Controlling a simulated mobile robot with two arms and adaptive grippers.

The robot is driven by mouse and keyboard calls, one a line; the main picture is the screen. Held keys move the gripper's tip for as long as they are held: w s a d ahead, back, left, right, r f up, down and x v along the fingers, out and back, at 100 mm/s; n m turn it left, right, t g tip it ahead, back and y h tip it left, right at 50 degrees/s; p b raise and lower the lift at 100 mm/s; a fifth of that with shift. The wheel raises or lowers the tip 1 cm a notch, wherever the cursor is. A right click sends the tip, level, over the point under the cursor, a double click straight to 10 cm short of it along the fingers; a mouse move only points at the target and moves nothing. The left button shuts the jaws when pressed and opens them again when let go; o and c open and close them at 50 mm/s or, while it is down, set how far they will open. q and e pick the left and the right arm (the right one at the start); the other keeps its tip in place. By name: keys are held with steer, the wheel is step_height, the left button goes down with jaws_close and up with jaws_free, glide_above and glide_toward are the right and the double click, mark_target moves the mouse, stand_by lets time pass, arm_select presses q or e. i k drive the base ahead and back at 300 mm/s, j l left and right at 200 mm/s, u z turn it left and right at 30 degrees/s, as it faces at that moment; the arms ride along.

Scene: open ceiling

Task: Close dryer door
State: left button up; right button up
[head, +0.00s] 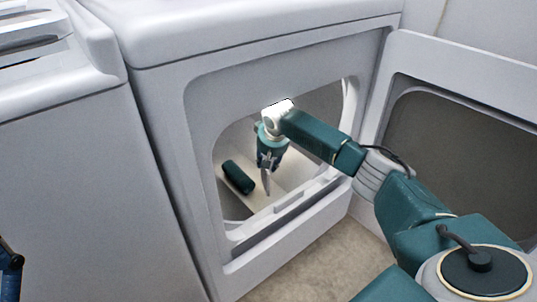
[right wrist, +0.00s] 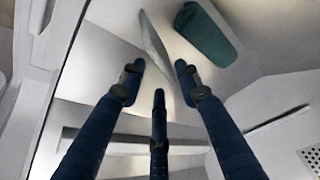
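The white dryer (head: 170,130) stands in the middle of the head view with its front opening uncovered. Its door (head: 390,65) is swung wide open to the right, with a dark grey inner panel. My right arm passes in front of the door and reaches into the opening. My right gripper (head: 268,165) points down inside the dryer; in the right wrist view its fingers (right wrist: 158,80) are spread apart. A thin grey pointed piece (right wrist: 153,45) shows just beyond the fingertips; I cannot tell whether they touch it. Part of my left gripper (head: 10,270) shows at the lower left edge.
A dark green rounded object (head: 238,177) lies inside the dryer, left of my right gripper; it also shows in the right wrist view (right wrist: 205,35). A white appliance (head: 80,190) stands close on the left. Bare beige floor (head: 320,265) lies before the dryer.

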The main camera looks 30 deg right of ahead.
mark_target(503, 88)
steer(key=k, duration=1)
